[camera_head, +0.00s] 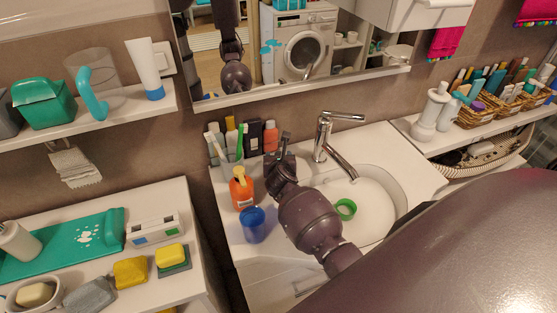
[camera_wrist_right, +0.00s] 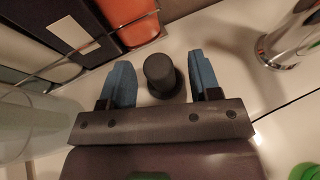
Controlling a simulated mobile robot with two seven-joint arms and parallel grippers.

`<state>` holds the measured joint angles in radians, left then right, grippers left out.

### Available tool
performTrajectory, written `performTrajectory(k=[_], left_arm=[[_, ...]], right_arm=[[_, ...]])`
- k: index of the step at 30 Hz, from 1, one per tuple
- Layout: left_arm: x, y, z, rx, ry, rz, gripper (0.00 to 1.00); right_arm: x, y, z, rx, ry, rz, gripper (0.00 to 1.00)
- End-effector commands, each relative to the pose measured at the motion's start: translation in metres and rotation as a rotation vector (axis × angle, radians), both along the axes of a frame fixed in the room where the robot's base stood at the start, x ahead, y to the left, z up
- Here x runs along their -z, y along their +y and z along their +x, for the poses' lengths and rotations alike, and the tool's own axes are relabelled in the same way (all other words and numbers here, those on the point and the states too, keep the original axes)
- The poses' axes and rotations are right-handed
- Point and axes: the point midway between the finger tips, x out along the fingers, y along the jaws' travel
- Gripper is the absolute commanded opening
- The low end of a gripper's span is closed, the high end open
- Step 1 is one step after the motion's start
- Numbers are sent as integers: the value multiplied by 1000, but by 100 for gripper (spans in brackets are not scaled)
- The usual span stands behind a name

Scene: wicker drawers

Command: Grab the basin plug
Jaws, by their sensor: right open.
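The basin plug looks to be the small dark round piece (camera_wrist_right: 160,75) with a knob-like top, standing on the white washbasin surface in the right wrist view. My right gripper (camera_wrist_right: 161,82) is open, with a blue-padded finger on either side of the plug and a gap on both sides. In the head view my right gripper (camera_head: 283,152) reaches down at the back of the washbasin counter, left of the tap. There I cannot make the plug out clearly from the dark gripper. My left gripper is not in view.
The chrome tap (camera_head: 326,135) stands close to the right of the gripper. A rack of bottles (camera_head: 230,140) is just to its left. An orange soap bottle (camera_head: 242,188) and a blue cup (camera_head: 252,224) stand in front. A green ring (camera_head: 345,208) lies in the basin (camera_head: 378,200).

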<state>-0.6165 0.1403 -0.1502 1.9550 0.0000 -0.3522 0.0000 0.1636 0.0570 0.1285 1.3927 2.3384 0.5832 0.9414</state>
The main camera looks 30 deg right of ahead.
Motion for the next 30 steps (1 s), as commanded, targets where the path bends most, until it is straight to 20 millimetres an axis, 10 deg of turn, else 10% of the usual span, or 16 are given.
performTrajectory(k=[3,13,30], left_arm=[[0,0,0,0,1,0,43],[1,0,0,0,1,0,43],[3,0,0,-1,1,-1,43]], right_arm=[[0,0,0,0,0,0,56],[0,0,0,0,0,0,5],[-37,0,0,0,-5,-1,3]])
